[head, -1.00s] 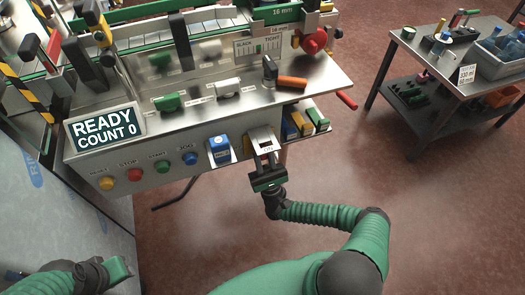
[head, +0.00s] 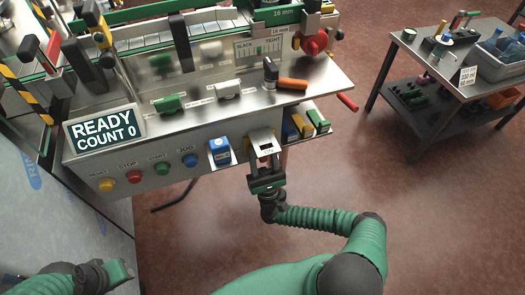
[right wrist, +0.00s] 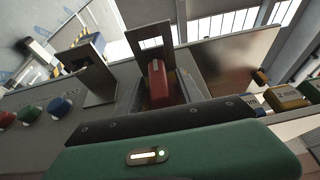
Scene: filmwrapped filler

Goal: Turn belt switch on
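A switch with a red lever (right wrist: 158,84) stands on the machine's front panel in the right wrist view, below a metal plate with a rectangular window (right wrist: 148,38). In the head view this plate (head: 264,137) is right of the blue switch, and its label is too small to read. My right gripper (head: 266,165) is in front of this switch, its two dark fingers apart on either side. No grip on the lever shows, and contact cannot be told. My left gripper (head: 118,271) is low at the left, away from the panel; its fingers are not clear.
The panel has yellow, red (head: 134,176), green and blue buttons, and a blue switch (head: 219,150). A display (head: 104,131) reads READY COUNT 0. Coloured blocks (head: 306,125) sit right of my right gripper. A side table (head: 460,65) stands at the far right; the floor between is clear.

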